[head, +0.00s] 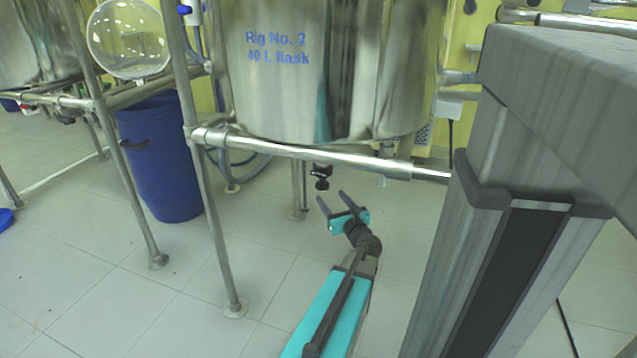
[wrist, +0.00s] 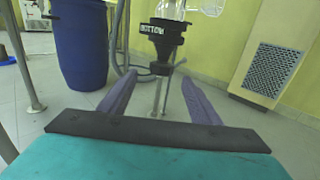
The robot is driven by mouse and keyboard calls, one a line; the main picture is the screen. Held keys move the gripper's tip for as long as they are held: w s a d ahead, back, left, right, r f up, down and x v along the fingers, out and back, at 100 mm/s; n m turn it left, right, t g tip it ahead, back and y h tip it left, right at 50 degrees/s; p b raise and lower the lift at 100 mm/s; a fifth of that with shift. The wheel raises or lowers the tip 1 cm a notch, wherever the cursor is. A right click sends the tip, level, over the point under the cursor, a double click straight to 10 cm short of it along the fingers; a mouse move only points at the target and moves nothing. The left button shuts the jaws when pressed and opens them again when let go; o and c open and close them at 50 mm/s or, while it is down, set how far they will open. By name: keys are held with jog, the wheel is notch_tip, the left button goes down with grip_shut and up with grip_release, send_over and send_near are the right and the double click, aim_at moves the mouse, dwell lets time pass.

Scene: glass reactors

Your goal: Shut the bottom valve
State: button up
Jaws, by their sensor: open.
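The bottom valve (head: 322,172) is a small black fitting hanging under the large steel vessel (head: 290,75) marked "Rig No. 2 40 L flask". In the wrist view the valve (wrist: 162,38) is a black funnel-shaped body labelled "BOTTOM", with a small dark handle (wrist: 162,68) at its lower end. My gripper (head: 332,197) is open and empty, just below and near the valve. In the wrist view its two fingers (wrist: 155,82) point towards the valve, which appears between and beyond the tips. Whether they touch the handle is unclear, but a gap seems to remain.
A steel frame rail (head: 300,150) crosses above my gripper, with a frame leg (head: 215,220) to the left. A blue barrel (head: 160,155) stands at left, also in the wrist view (wrist: 80,45). A vented panel (wrist: 272,70) is at right. The tiled floor is clear around the arm.

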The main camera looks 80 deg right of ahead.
aim_at(321, 183)
jog(key=b+x, duration=0.4)
jog(key=x, duration=0.7)
jog(key=shift+s+d+f, duration=0.1)
jog(key=shift+d+f, duration=0.05)
jog(key=shift+d, duration=0.1)
jog(key=shift+b+x, duration=0.5)
jog(key=shift+x, duration=0.6)
